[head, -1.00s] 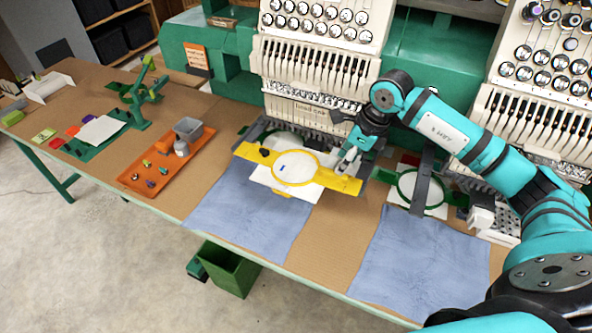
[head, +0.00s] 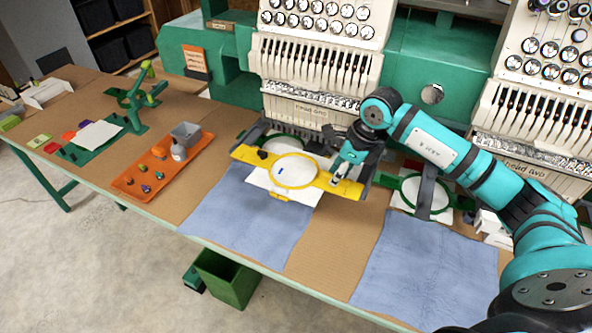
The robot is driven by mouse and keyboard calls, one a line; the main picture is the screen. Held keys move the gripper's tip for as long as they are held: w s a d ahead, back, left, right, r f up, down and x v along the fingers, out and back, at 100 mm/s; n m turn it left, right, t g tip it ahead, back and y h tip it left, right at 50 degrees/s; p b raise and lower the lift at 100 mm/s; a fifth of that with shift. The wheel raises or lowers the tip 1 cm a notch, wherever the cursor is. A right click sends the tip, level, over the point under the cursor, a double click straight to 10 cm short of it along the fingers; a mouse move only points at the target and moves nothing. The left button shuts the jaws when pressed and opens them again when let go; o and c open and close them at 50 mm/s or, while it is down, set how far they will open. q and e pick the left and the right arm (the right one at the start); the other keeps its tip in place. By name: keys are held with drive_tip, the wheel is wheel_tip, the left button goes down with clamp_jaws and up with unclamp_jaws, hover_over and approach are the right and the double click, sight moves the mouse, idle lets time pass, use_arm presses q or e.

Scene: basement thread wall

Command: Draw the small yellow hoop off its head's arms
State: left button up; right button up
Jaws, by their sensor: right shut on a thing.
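The small yellow hoop (head: 322,180) is a yellow frame with side tabs around a white round of fabric with a small blue mark. It lies in front of and below head one (head: 310,110), tilted a little in the picture, with white backing showing under it. The head's dark arms (head: 256,133) show behind its left side and beside its right; I cannot tell whether they still engage it. My right gripper (head: 347,182) is shut on the hoop's right tab, and its fingers cover part of that tab. My left gripper is not in view.
Head two (head: 530,165) with a green hoop (head: 410,190) stands to the right. An orange tray (head: 135,182) with small parts, a grey bin and a bottle lies left. A green bin (head: 228,278) is below.

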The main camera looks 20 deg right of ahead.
drive_tip(key=shift+s+a+f, duration=0.1)
drive_tip(key=shift+s+f, duration=0.1)
clamp_jaws()
drive_tip(key=shift+w+r, duration=0.1)
drive_tip(key=shift+w+d+r, duration=0.1)
drive_tip(key=shift+d+r, duration=0.1)
drive_tip(key=shift+r, duration=0.3)
drive_tip(key=s+a, duration=0.4)
drive_tip(key=a, duration=0.1)
drive_tip(key=shift+s+a, duration=0.25)
drive_tip(key=shift+s, duration=0.05)
drive_tip(key=shift+r, duration=0.1)
